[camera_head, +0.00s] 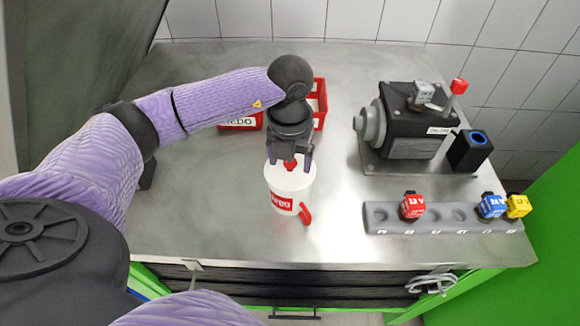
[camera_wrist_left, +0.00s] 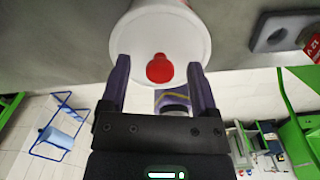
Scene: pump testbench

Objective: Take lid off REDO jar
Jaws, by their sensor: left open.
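The REDO jar (camera_head: 282,202) is a white cylinder with a red label, standing upright on the metal bench. Its white lid (camera_head: 277,176) has a red knob (camera_head: 290,165) on top and sits on the jar. My left gripper (camera_head: 289,163) points down over the lid, with its two fingers spread on either side of the knob. In the left wrist view the open fingers (camera_wrist_left: 158,75) reach toward the lid (camera_wrist_left: 170,30), with the red knob (camera_wrist_left: 159,68) between them and apart from both. My right gripper is not in view.
A red bin marked REDO (camera_head: 240,124) stands behind the jar, partly hidden by my left arm. A black pump (camera_head: 400,130) stands at the right. A grey rack (camera_head: 440,214) holds red, blue and yellow blocks. A red clip-like piece (camera_head: 306,214) shows beside the jar. The bench's left part is clear.

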